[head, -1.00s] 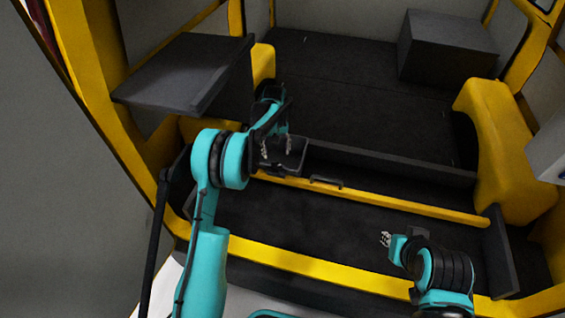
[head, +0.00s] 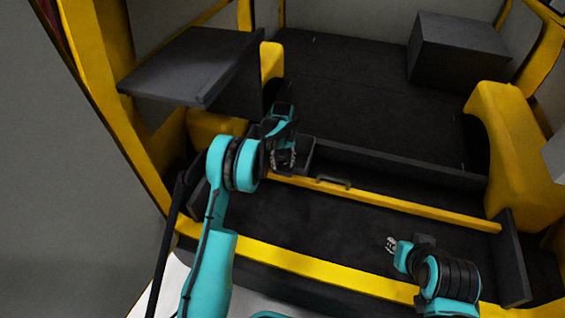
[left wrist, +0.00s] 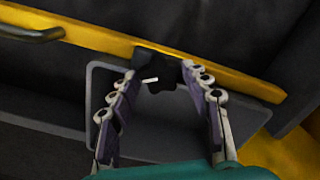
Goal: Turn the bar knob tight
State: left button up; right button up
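The black bar knob (left wrist: 157,74) shows in the left wrist view, lobed and dark, at the yellow bar (left wrist: 90,27). A small white mark lies across it. My left gripper (left wrist: 156,76) is open, with one finger on each side of the knob in that view. I cannot tell whether the fingers touch it. In the head view my left gripper (head: 283,158) points down at the left end of the yellow bar (head: 400,207), and the knob cannot be made out there. My right gripper (head: 391,244) is low on the right, apart from the bar; its opening is too small to judge.
A grey tray-like part (left wrist: 160,135) lies behind the knob in the left wrist view. A black handle (head: 333,182) sits along the bar. A dark shelf (head: 190,68) juts out at upper left, and a dark box (head: 462,50) stands at the back right. The floor between is clear.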

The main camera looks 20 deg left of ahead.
pick_arm(q)
jog(key=c, duration=0.5)
jog(key=shift+m, duration=0.3)
jog(key=shift+c, duration=0.2)
jog(key=m, duration=1)
jog(key=shift+m+p, duration=0.3)
jog(key=shift+m, duration=0.1)
jog(key=m, duration=1.2)
jog(key=shift+m, duration=0.4)
